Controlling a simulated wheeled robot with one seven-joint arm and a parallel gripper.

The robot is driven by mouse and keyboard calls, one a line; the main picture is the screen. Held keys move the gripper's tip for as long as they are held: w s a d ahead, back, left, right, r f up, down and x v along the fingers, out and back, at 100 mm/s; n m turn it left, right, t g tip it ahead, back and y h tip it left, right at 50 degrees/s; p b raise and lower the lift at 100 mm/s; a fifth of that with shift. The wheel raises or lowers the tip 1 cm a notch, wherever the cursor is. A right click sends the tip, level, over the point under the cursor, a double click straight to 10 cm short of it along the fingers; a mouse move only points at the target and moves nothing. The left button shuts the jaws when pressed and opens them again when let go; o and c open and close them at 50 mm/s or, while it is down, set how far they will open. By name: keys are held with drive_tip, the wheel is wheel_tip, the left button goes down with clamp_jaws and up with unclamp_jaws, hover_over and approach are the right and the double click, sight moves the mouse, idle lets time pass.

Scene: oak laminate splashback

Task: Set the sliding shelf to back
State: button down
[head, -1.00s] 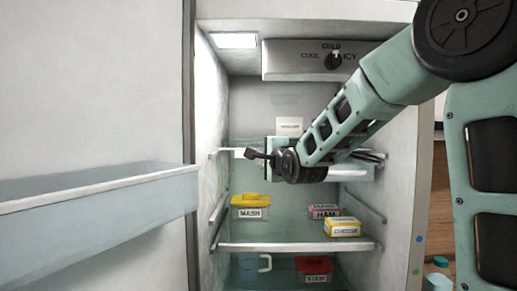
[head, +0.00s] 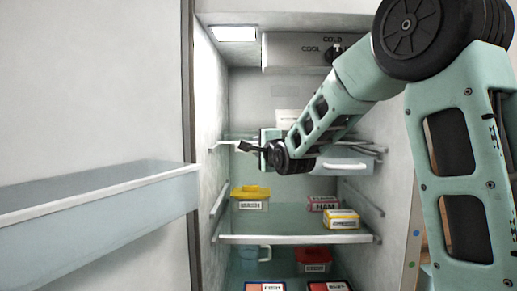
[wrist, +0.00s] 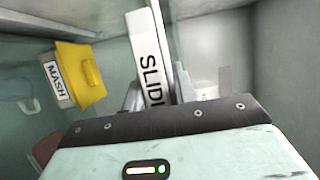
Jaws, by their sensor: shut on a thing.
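The sliding shelf (head: 222,146) is the upper glass shelf inside the open fridge. In the head view my gripper (head: 258,150) is at its front edge, and my forearm hides much of its right part. In the wrist view a white strip on the shelf (wrist: 150,55) reads "SLID", with the rest of the word hidden behind my gripper (wrist: 163,98). My gripper is shut on the shelf's front part. How far back the shelf sits is hard to tell.
A drawer with a white handle (head: 345,163) hangs at right, close below my forearm. The lower shelf (head: 295,239) holds a yellow-lidded tub (head: 250,192), a ham box (head: 322,203) and a yellow box (head: 342,219). The open door's bin (head: 95,205) is at left.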

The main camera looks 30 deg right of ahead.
drive_tip(key=w+d+b, duration=0.2)
drive_tip(key=w+d, duration=0.2)
drive_tip(key=w, duration=0.3)
drive_tip(key=shift+d+f, duration=0.35)
drive_tip(key=shift+f, duration=0.1)
drive_tip(key=c, duration=1.2)
unclamp_jaws()
drive_tip(key=shift+c, duration=0.2)
drive_tip(key=shift+r, duration=0.15)
drive_tip(key=shift+s, duration=0.1)
